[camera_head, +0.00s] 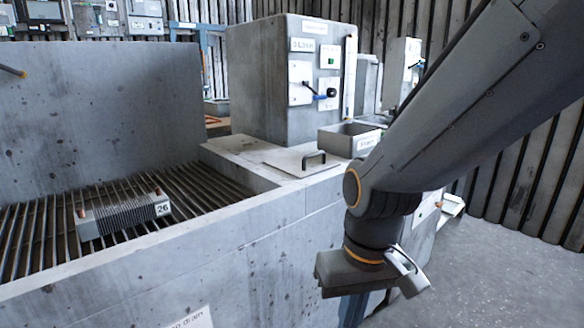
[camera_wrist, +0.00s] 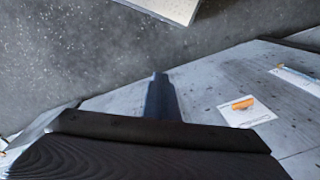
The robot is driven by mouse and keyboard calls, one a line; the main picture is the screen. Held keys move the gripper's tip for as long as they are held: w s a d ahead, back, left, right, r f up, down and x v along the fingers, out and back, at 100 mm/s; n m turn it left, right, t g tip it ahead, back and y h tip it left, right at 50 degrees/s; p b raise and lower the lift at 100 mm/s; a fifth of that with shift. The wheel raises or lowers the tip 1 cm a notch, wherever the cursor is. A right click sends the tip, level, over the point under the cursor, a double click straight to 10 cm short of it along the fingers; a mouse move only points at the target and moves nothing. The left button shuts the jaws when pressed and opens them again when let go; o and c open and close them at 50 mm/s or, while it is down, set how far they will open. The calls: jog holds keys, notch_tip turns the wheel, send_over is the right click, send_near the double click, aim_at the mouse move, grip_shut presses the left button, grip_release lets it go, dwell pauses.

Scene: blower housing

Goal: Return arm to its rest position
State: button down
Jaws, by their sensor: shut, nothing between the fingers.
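My arm comes down from the upper right in the head view, in front of the concrete basin's right end. My gripper (camera_head: 407,272) hangs low at the end of it, over the floor beside the basin, apart from the items on top. It is shut and holds nothing. In the wrist view a dark ribbed part fills the bottom, with floor and a grey labelled surface beyond it.
The basin (camera_head: 240,240) has a slatted grate with a finned block (camera_head: 122,214) marked 26 on it. A handled lid (camera_head: 306,161), an open bin (camera_head: 347,139) and a control cabinet (camera_head: 285,85) stand on the ledge behind. The floor (camera_head: 480,275) at right is clear.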

jog(key=s+d+r+m+p, duration=0.2)
jog(key=d+r+p, duration=0.8)
jog(key=r+p, duration=0.2)
jog(key=p, duration=0.2)
jog(key=shift+s+m+h+p, duration=0.15)
jog(key=shift+m+h+p, duration=0.15)
jog(key=shift+h+p, duration=0.1)
jog(key=shift+f, duration=0.1)
